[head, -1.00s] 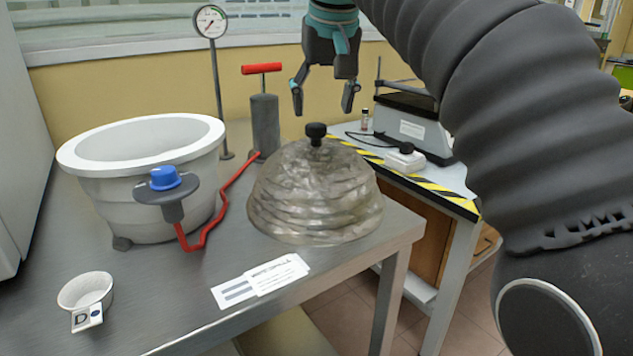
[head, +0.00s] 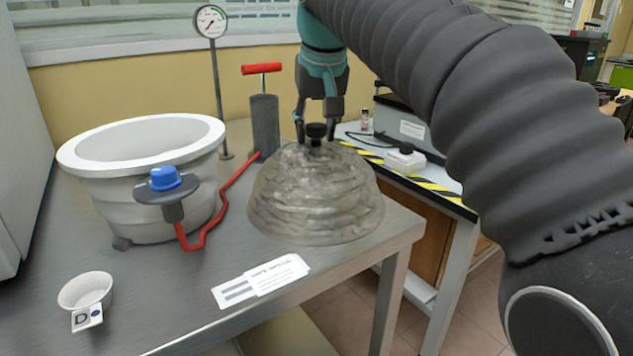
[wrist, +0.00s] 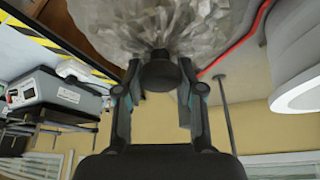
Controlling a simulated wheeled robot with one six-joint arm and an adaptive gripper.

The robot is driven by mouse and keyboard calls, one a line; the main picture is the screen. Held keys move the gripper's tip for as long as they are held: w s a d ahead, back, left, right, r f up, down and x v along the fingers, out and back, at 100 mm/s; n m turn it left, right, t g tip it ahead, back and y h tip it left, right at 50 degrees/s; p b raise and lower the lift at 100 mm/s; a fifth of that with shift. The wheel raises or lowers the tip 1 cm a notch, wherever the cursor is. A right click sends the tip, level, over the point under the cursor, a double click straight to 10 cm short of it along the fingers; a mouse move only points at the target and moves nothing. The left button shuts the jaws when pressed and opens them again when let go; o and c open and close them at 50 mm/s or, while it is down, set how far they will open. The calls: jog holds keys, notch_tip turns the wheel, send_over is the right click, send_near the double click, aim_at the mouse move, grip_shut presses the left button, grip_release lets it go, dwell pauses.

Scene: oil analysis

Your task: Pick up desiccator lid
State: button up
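The desiccator lid (head: 315,200) is a grey, translucent dome with a black knob (head: 316,131) on top. It rests on the metal table at the right of the desiccator bowl. My gripper (head: 318,136) points down over the lid, its two fingers on either side of the knob. In the wrist view the knob (wrist: 159,72) sits between the fingertips, with a small gap visible on each side. The gripper is open and holds nothing. The grey desiccator bowl (head: 90,190) has a white rim and stands open at the left.
A pump with a red handle (head: 262,68) and a gauge (head: 211,20) stand behind. A small white cup (head: 85,290) and paper labels (head: 278,272) are in front.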

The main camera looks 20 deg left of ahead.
grip_shut()
jog(key=shift+r, duration=0.1)
